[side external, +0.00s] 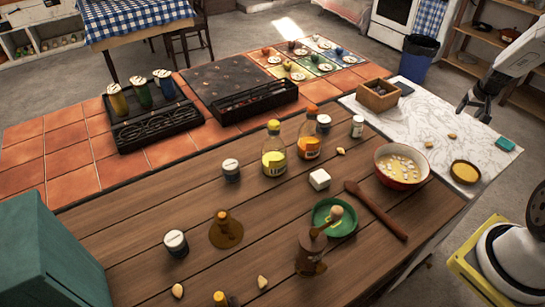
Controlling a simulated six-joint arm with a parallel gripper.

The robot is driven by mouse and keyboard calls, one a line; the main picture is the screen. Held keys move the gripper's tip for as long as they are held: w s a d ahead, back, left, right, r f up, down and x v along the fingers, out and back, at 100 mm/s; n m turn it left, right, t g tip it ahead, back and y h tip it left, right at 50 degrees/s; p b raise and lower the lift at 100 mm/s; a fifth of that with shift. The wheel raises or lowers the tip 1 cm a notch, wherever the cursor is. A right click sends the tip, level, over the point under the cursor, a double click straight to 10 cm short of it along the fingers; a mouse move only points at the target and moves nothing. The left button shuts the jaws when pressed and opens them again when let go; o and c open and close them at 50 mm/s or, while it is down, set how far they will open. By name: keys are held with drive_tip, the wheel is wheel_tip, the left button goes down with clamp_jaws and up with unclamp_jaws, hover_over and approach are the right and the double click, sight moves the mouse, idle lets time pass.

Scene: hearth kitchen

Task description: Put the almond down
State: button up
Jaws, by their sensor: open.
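Several small tan, almond-like pieces lie about. One almond (453,136) is on the white marble board (395,122), and a second lies close to its left. Others are on the wooden counter: one near the bottles (340,151) and two at the front left. My gripper (474,110) is dark, open and raised over the right part of the marble board, above and a little right of the nearest almond. No almond shows between its fingers, though it is small in this view.
A wooden box (378,95), a yellow round dish (465,172) and a teal block (505,144) sit on the marble. A bowl (402,166) stands at its front edge. Bottles, jars, a green dish (335,217) and a wooden spoon (376,210) occupy the counter. The marble's middle is mostly clear.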

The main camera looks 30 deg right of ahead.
drive_tip(key=w+a+r+n+y, duration=0.1)
drive_tip(key=w+a+r+n, duration=0.15)
drive_tip(key=a, duration=1.05)
drive_tip(key=w+a+r+n, duration=0.2)
drive_tip(key=w+a+r, duration=0.2)
drive_tip(key=a, duration=0.8)
drive_tip(key=s+a+n, duration=0.1)
drive_tip(key=s+a, duration=0.2)
drive_tip(key=a, duration=0.4)
drive_tip(key=s+a+r+n+y, duration=0.1)
drive_tip(key=s+a+n, duration=0.1)
drive_tip(key=s+a, duration=0.2)
drive_tip(key=s+a+r+n, duration=0.1)
drive_tip(key=s+a, duration=0.3)
drive_tip(key=a, duration=0.7)
drive_tip(key=shift+o, duration=0.3)
drive_tip(key=shift+a, duration=0.1)
drive_tip(key=shift+o, duration=0.4)
